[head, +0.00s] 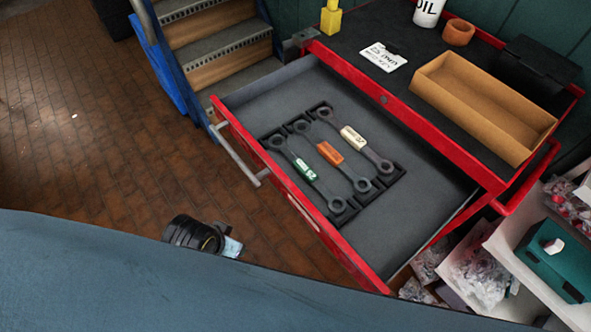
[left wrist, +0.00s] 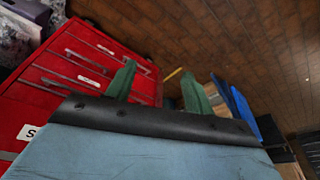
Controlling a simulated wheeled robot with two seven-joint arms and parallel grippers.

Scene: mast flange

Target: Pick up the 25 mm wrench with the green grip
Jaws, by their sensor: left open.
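The wrench with the green grip (head: 304,169) lies in a black holder (head: 386,188) inside the open drawer (head: 425,205) in the head view. It is the wrench nearest the drawer's front panel. The printing on its grip is too small to read. Beside it lie a wrench with an orange grip (head: 330,153) and one with a cream grip (head: 353,138). In the left wrist view my left gripper (left wrist: 157,70) shows two green fingers set apart, with nothing held between them. It points past the red cabinet's outside, and no wrench shows there. My right gripper is not in view.
The red cabinet (left wrist: 75,72) fills the left of the wrist view. On its top stand a cardboard tray (head: 480,105), an orange-brown pot (head: 458,32) and an oil can (head: 428,12). The drawer handle (head: 240,155) sticks out.

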